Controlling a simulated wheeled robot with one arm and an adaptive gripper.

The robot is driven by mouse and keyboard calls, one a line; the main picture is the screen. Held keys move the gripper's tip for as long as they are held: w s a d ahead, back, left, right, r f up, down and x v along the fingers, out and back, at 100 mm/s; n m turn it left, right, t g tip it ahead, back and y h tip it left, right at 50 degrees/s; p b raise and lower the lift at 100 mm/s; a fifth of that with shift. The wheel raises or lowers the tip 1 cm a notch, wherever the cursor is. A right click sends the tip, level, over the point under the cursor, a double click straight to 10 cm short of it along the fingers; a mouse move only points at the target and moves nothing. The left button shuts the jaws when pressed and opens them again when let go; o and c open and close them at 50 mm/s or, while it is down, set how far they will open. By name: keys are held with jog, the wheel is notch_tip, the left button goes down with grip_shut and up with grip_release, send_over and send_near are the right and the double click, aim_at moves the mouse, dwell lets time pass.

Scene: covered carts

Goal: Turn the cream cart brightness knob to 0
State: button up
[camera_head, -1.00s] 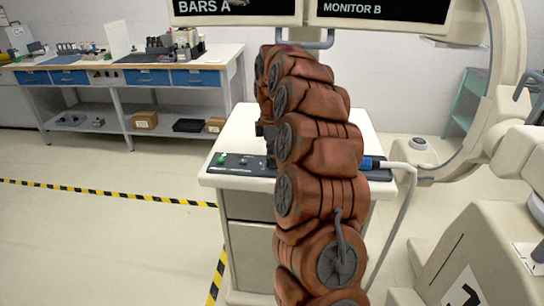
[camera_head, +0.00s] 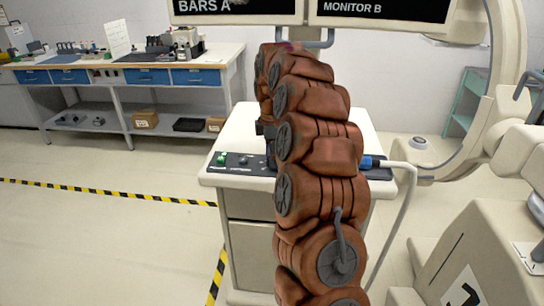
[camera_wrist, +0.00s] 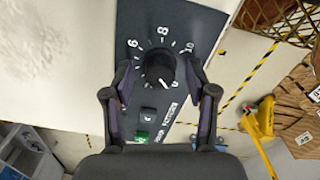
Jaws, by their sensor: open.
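The cream cart (camera_head: 247,235) stands in front of me, with a dark control panel (camera_head: 243,164) along its near top edge. In the wrist view the black round brightness knob (camera_wrist: 156,71) sits on the dark panel (camera_wrist: 190,20), with dial marks 6, 8 and 10 legible around it. A white mark shows on the knob's lower right side; its exact reading is unclear. My gripper (camera_wrist: 160,72) is open, one finger on each side of the knob, with a gap visible at least on the right.
A green button (camera_wrist: 142,136) lies close below the knob on the panel. Monitors (camera_head: 383,10) hang above the cart. A large cream machine (camera_head: 480,240) stands close on the right; floor is clear left.

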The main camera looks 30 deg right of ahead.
notch_tip(320, 180, up, 12)
dwell(0.7)
jog(key=shift+a, duration=0.15)
dwell(0.5)
jog(key=s+a+f+m, duration=0.2)
jog(key=s+a+m, duration=0.4)
jog(key=s+a, duration=1)
jog(key=s+a+f+m, duration=0.2)
jog(key=s+f, duration=0.1)
jog(key=s, duration=0.4)
jog(key=s+a+f+m+g+p, duration=0.1)
jog(key=s+a+f+m, duration=0.1)
jog(key=s, duration=0.5)
jog(key=s+a+f+m, duration=0.3)
jog(key=s+f, duration=0.2)
jog(key=s, duration=0.3)
jog(key=shift+a+g, duration=0.35)
jog(key=shift+g, duration=0.05)
